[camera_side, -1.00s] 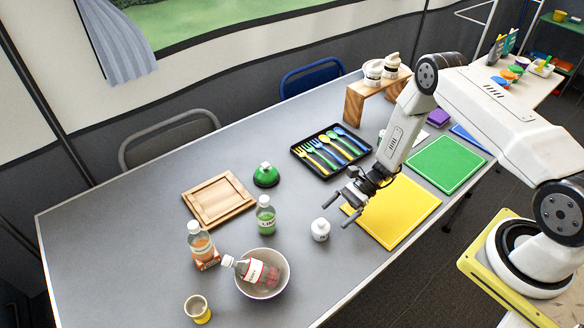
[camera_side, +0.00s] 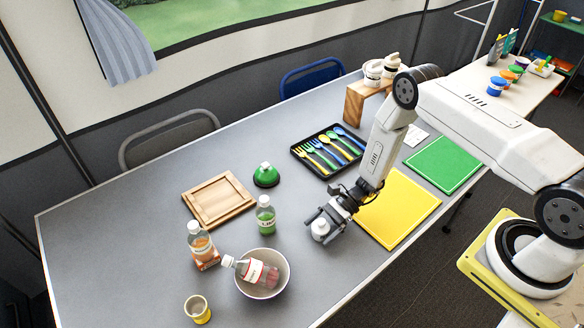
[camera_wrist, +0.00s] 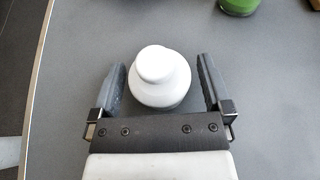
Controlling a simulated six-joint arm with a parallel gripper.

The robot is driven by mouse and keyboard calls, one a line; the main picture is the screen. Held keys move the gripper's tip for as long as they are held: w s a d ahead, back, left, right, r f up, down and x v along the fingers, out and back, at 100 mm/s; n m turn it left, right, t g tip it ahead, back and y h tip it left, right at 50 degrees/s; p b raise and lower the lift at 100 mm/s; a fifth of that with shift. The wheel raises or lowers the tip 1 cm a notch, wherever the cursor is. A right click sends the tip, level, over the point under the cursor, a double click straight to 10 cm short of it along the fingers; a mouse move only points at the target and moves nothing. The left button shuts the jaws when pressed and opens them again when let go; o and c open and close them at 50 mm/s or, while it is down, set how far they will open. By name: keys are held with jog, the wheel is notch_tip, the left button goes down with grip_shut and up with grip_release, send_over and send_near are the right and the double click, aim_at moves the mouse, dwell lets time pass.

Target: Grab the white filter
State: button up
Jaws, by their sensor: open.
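The white filter, which I take to be the small white rounded bottle (camera_side: 320,229), stands upright on the grey table, left of the yellow board. In the wrist view the white filter (camera_wrist: 160,78) sits between my two fingers, with a visible gap on each side. My gripper (camera_side: 322,226) is low over the table around it. In the wrist view my gripper (camera_wrist: 163,85) is open, one finger to the left of the filter and one to the right. The side view hides part of the filter behind the fingers.
A green bottle (camera_side: 265,214) stands just left of my gripper. A yellow board (camera_side: 403,207) lies to the right. A black cutlery tray (camera_side: 301,152) is behind. The table's front edge is near.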

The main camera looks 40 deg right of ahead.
dwell(0.4)
jog(key=c, duration=1.2)
jog(key=shift+r, duration=0.1)
jog(key=shift+r, duration=0.7)
jog(key=s+r, duration=0.3)
jog(key=s, duration=0.1)
jog(key=s+d+r, duration=0.1)
jog(key=s+r, duration=0.3)
jog(key=s, duration=0.1)
jog(key=s+d+r, duration=0.1)
jog(key=s+r, duration=0.3)
jog(key=shift+s+d+r, duration=0.2)
jog(key=shift+s, duration=0.2)
